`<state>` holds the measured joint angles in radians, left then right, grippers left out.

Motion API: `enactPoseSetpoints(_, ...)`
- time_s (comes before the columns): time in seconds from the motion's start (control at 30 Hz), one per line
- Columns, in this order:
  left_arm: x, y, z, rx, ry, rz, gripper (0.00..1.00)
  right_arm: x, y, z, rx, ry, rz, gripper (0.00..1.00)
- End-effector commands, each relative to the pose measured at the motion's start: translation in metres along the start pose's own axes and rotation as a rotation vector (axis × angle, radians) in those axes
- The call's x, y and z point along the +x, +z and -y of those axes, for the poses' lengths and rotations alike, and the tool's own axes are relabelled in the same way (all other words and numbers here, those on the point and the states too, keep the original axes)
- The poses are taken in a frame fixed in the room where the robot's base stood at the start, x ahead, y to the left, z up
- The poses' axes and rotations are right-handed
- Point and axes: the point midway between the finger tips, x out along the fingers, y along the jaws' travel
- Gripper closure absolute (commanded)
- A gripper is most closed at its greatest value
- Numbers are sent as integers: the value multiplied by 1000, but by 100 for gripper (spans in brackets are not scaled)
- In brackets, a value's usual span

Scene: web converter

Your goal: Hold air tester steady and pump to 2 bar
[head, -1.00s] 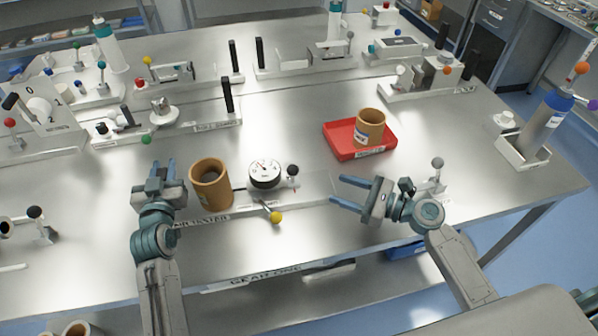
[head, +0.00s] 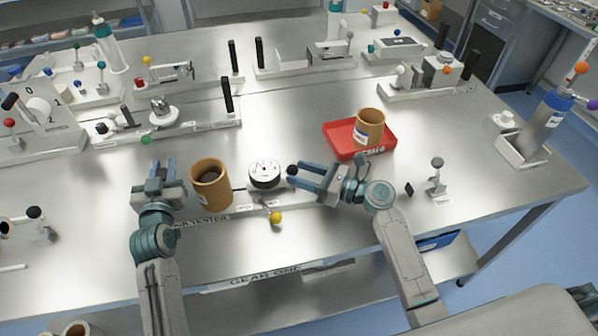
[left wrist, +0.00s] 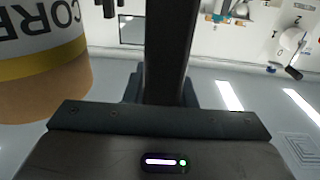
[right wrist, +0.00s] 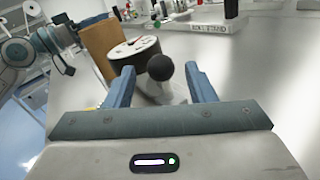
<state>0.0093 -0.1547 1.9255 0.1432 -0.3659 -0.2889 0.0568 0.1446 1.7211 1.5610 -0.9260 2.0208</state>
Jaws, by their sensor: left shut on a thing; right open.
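The air tester has a white base (head: 240,209) along the table's front, with a round white gauge (head: 264,172) and a brown core (head: 210,185) on it. Its black ball knob (head: 292,170) is at the gauge's right. A yellow ball lever (head: 275,217) sticks out in front. My left gripper (head: 161,172) is shut on a black upright handle (left wrist: 168,50) left of the core. My right gripper (head: 307,174) is open; in the right wrist view the black knob (right wrist: 160,67) sits between its fingers, with gaps on both sides. The gauge reading is too small to tell.
A red tray (head: 343,137) with another brown core (head: 369,126) stands behind my right gripper. A grey ball-topped stand (head: 437,175) is to the right. Other fixtures fill the back of the table. The front right tabletop is mostly clear.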

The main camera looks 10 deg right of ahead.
Motion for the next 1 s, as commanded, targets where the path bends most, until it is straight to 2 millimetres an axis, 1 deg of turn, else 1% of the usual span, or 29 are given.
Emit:
enactPoseSetpoints(0.03, -2, 13, -1, 0, 4, 27, 100, 5, 0, 0, 1, 1, 3, 50)
enactPoseSetpoints(0.2, -2, 13, -1, 0, 4, 27, 100, 12, -1, 0, 0, 0, 0, 50)
enactPoseSetpoints(0.43, -2, 13, -1, 0, 4, 27, 100, 12, -1, 0, -1, 0, 0, 50)
enactPoseSetpoints(0.57, -2, 13, -1, 0, 4, 27, 100, 12, -1, 0, -1, 0, 0, 76)
enactPoseSetpoints(0.6, -2, 13, -1, 0, 4, 27, 100, 12, -1, 0, -1, 1, 0, 84)
enactPoseSetpoints(0.7, -2, 13, -1, 0, 4, 27, 100, 12, -1, 0, -1, 1, 0, 100)
enactPoseSetpoints(0.87, -2, 13, -1, 0, 4, 27, 100, 9, -1, 2, -2, 1, -2, 100)
enactPoseSetpoints(1.0, -2, 13, -1, 0, 4, 27, 100, -8, 1, 13, -3, 1, -4, 100)
